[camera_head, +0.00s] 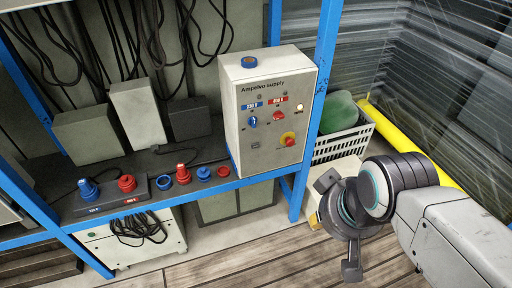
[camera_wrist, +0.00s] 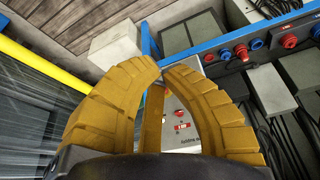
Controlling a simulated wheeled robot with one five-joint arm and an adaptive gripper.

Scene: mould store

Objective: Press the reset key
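A grey supply box (camera_head: 264,110) labelled "Ampelvo supply" stands on the blue-framed shelf in the head view. Its front has a blue knob (camera_head: 252,121), a red knob (camera_head: 278,116), a small pale round part (camera_head: 299,108) and a red-on-yellow mushroom button (camera_head: 288,139). A blue round button (camera_head: 250,61) sits on its top. No label readable here says which is the reset key. My gripper (camera_wrist: 160,68) has its yellow fingertips together and empty. In the head view it is right of and below the box, apart from it. The box (camera_wrist: 184,115) shows partly behind the fingers in the wrist view.
The blue shelf post (camera_head: 317,100) stands right beside the box. Red and blue connectors (camera_head: 183,174) lie along the shelf edge to the left. A pale crate (camera_head: 342,143) and a yellow rail (camera_head: 415,150) are at right. Cables hang behind the shelf.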

